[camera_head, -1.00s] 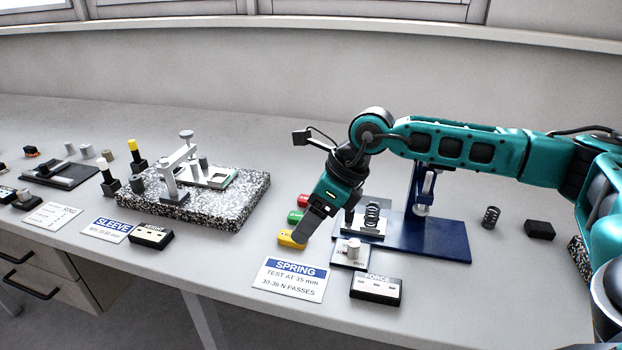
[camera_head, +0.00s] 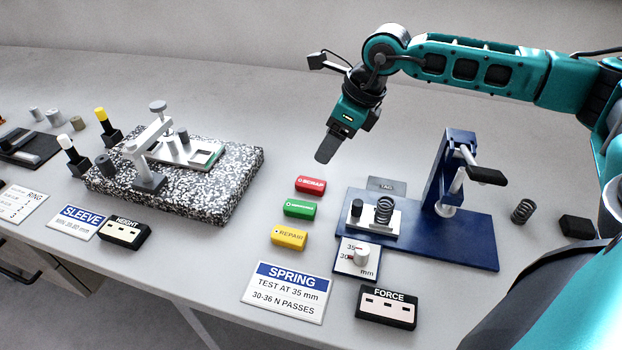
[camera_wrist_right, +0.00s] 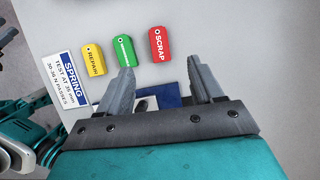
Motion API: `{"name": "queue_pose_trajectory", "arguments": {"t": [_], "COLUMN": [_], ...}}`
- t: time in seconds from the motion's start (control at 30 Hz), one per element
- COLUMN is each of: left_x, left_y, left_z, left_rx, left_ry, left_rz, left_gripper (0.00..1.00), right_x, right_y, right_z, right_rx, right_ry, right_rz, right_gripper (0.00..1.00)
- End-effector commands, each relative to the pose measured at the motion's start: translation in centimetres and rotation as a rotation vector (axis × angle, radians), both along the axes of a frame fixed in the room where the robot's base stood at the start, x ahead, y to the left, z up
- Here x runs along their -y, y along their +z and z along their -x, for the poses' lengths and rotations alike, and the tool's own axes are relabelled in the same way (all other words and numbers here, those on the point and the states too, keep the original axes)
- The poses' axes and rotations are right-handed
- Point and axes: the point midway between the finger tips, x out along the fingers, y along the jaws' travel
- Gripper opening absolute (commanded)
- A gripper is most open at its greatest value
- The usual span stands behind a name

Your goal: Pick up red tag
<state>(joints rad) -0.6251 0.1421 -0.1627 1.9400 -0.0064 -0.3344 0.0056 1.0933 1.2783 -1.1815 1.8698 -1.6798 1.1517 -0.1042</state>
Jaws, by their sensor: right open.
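The red tag (camera_head: 309,185), marked SCRAP, lies flat on the grey bench at the far end of a row of three tags. It also shows in the right wrist view (camera_wrist_right: 160,44), just beyond and between the fingertips. My right gripper (camera_head: 326,158) is open and empty, above the bench and a little beyond the red tag in the head view. In the right wrist view my right gripper (camera_wrist_right: 160,78) has its fingers spread apart, with the left finger near the green tag.
A green tag (camera_head: 300,209) and a yellow REPAIR tag (camera_head: 289,237) lie nearer the front edge. A blue spring-test stand (camera_head: 470,240) stands to the right. A speckled stone block (camera_head: 215,200) with a gauge is to the left. A SPRING card (camera_head: 288,292) lies in front.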

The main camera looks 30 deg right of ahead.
Motion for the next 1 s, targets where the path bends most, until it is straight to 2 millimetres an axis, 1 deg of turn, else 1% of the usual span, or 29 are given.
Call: {"name": "queue_pose_trajectory", "arguments": {"t": [0.03, 0.2, 0.3, 0.47, 0.57, 0.7, 0.83, 1.0], "left_x": [0.0, 0.0, 0.0, 0.0, 0.0, 0.0, 0.0, 0.0], "left_y": [0.0, 0.0, 0.0, 0.1, 0.3, 0.6, 0.7, 0.7], "left_z": [0.1, 0.2, 0.2, 0.2, 0.2, 0.2, 0.2, 0.1], "left_rx": [-0.002, -0.007, -0.007, -0.008, -0.008, -0.007, -0.007, -0.004], "left_ry": [0.000, -0.001, -0.001, -0.001, -0.001, -0.001, -0.001, -0.001], "left_rz": [0.000, -0.001, -0.001, -0.001, -0.001, -0.001, -0.001, 0.000], "left_gripper": [0.46, 0.46, 0.46, 0.46, 0.46, 0.46, 0.46, 0.46], "right_x": [-0.3, -1.1, -1.3, -1.5, -1.6, -1.9, -2.1, -2.2], "right_y": [-1.1, -3.9, -5.1, -6.1, -7.3, -9.5, -10.6, -10.9], "right_z": [-0.2, -1.2, -1.6, -1.8, -1.8, -2.1, -2.5, -2.6], "right_rx": [-0.005, -0.003, -0.003, -0.003, -0.005, -0.003, -0.001, -0.001], "right_ry": [0.002, 0.001, 0.001, 0.001, 0.000, 0.001, 0.000, 0.000], "right_rz": [0.000, -0.001, 0.000, 0.000, 0.000, 0.000, 0.000, -0.001], "right_gripper": [0.66, 0.66, 0.66, 0.66, 0.66, 0.66, 0.66, 0.66]}}
